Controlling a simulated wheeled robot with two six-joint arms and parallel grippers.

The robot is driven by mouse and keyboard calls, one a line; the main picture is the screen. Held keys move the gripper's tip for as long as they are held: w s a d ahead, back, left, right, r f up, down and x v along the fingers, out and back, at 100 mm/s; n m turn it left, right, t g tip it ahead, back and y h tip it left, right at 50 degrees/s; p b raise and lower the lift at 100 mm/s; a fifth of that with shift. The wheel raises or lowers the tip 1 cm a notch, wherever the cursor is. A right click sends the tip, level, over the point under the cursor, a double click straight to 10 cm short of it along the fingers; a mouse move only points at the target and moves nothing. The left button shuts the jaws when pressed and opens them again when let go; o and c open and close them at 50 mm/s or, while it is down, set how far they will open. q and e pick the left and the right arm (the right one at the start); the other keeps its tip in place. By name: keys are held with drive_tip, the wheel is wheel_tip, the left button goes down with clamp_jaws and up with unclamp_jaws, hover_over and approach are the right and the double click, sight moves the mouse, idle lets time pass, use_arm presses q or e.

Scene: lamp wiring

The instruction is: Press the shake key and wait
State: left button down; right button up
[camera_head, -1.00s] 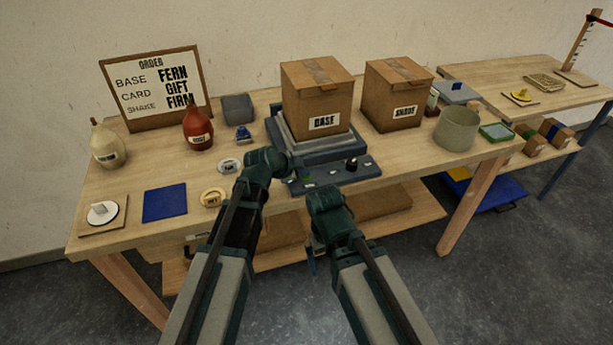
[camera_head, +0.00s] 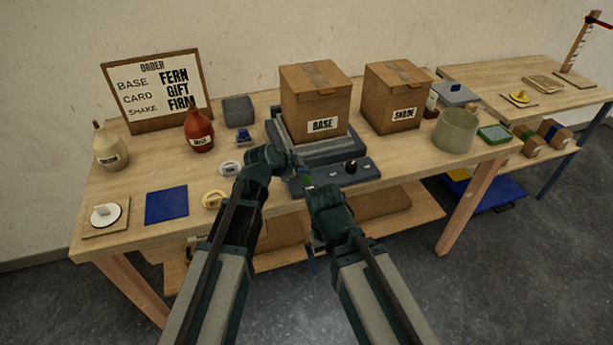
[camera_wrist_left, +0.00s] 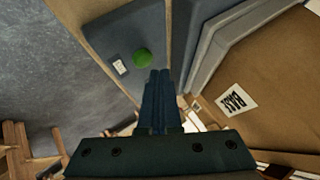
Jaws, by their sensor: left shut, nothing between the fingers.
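The blue-grey shaker (camera_head: 283,143) stands on the bench with a cardboard box labelled BASE (camera_head: 316,95) on its platform. Its front panel (camera_head: 330,178) carries a green key, small labels and a black knob (camera_head: 350,166). The green key (camera_wrist_left: 142,57) shows clearly in the left wrist view, just past my left gripper's fingertips (camera_wrist_left: 160,72). In the head view my left gripper (camera_head: 299,163) is shut and empty at the panel's left part. I cannot tell whether it touches the key. My right gripper (camera_head: 312,256) hangs low before the bench edge, its fingers mostly hidden.
A box labelled SHADE (camera_head: 397,95) and a round beige shade (camera_head: 456,130) stand to the right. An order board (camera_head: 152,90) reads FERN, GIFT, FIRM.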

sight(304, 184)
use_arm(q)
wheel_tip(304, 184, up, 5)
drive_tip(key=p, duration=0.5)
idle(0.3)
idle(0.5)
drive_tip(key=s+a+f+n+g+y, duration=0.1)
drive_tip(key=s+n, duration=0.3)
drive_tip(key=s, duration=0.4)
drive_tip(key=s+a+f+n+g+y, duration=0.2)
drive_tip(key=s+f+n+g+y, duration=0.1)
drive_tip(key=s, duration=0.6)
drive_tip(key=s+a+f+n+g+y, duration=0.2)
drive_tip(key=s+n, duration=0.3)
drive_tip(key=s, duration=0.4)
drive_tip(key=shift+f+g+y, duration=0.3)
drive_tip(key=shift+g+y, duration=0.1)
drive_tip(key=shift+g, duration=0.5)
